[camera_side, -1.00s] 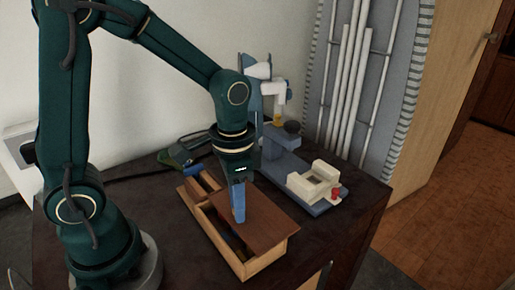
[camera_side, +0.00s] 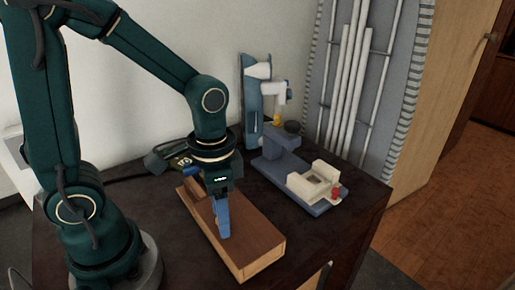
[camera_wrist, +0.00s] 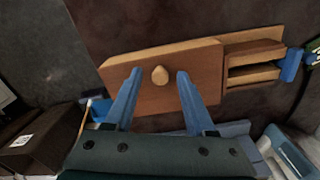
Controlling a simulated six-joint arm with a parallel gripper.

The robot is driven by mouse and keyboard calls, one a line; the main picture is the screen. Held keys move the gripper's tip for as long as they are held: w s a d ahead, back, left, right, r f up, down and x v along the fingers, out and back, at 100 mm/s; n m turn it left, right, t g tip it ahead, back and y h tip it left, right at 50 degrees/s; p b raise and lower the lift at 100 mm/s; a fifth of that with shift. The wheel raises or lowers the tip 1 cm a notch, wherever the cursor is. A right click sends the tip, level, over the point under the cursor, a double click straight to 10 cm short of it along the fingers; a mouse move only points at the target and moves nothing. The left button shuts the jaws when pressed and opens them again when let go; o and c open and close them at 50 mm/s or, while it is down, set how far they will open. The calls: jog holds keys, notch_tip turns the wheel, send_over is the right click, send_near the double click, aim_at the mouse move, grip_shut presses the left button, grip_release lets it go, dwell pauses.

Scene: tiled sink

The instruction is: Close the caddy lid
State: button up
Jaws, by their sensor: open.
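The caddy is a light wooden box (camera_side: 262,265) on the dark table, with a brown lid (camera_side: 252,226). The lid lies over the box's larger part, with no clear gap seen in the side view. In the wrist view the lid (camera_wrist: 195,55) carries a round pale knob (camera_wrist: 160,75). Open compartments (camera_wrist: 255,60) show beyond one end of the lid. My gripper (camera_side: 224,235) points down over the lid. Its blue fingers (camera_wrist: 160,72) are open, one on either side of the knob and apart from it. Whether the fingertips touch the lid I cannot tell.
A blue-grey device with a cream part (camera_side: 316,184) stands right of the caddy. A dark green object (camera_side: 170,156) with a cable lies behind it. Bare table (camera_side: 320,232) lies to the right of the caddy.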

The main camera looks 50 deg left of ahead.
jog(key=shift+r, duration=2.6)
jog(key=shift+r, duration=0.35)
jog(key=s+r+n+t, duration=0.1)
jog(key=t, duration=0.1)
jog(key=s+r+n+t, duration=0.1)
jog(key=r+n+t, duration=0.1)
jog(key=t, duration=0.1)
jog(key=shift+s+a+r+n+t, duration=0.25)
jog(key=shift+s+a+n+t, duration=0.05)
jog(key=shift+s+a, duration=0.1)
